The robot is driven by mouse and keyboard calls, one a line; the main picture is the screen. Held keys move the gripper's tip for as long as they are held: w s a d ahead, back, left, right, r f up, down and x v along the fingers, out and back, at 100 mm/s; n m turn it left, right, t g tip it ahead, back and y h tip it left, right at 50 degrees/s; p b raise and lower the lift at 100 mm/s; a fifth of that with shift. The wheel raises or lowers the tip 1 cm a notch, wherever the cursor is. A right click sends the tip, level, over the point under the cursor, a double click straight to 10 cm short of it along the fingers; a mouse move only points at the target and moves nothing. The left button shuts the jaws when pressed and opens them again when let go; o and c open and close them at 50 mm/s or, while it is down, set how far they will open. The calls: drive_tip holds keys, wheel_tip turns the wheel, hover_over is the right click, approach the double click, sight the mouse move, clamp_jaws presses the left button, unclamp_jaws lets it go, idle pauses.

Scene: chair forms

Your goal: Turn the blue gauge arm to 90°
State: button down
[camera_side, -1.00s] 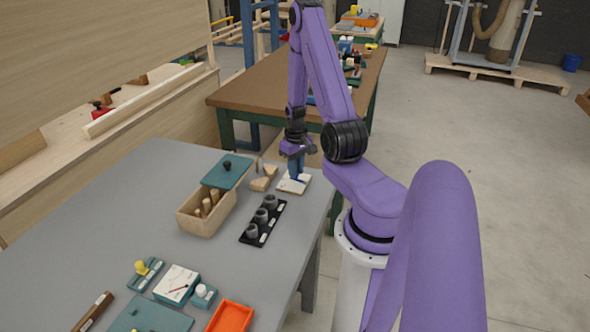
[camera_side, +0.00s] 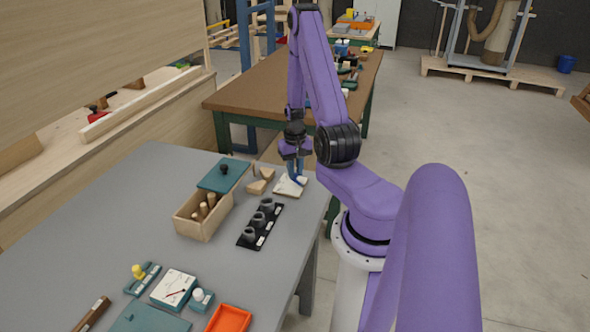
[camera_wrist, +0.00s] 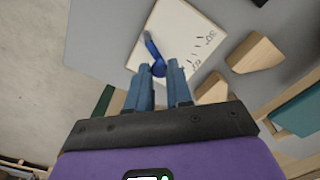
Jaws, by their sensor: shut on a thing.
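The gauge is a pale square plate (camera_wrist: 203,48) with dark printed marks and numbers near its right side in the wrist view. It lies at the far end of the grey table, where it also shows in the side view (camera_side: 287,189). The blue gauge arm (camera_wrist: 151,45) runs from a rounded end between my fingertips up and slightly left across the plate. My gripper (camera_wrist: 158,67) points down at the plate and is shut on the blue gauge arm. The fingers hide part of the plate. In the side view my gripper (camera_side: 296,174) hides most of the blue arm.
Wooden blocks (camera_wrist: 254,52) lie close beside the plate. A wooden box (camera_side: 203,218) with pegs, a teal lid (camera_side: 222,175) and a black rack (camera_side: 260,226) with grey cups stand nearby. An orange tray (camera_side: 229,318) is at the front. The table's left middle is clear.

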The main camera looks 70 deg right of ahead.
drive_tip(key=c, duration=1)
unclamp_jaws()
drive_tip(key=shift+r, duration=0.15)
wheel_tip(320, 180, up, 17)
drive_tip(key=shift+r, duration=0.1)
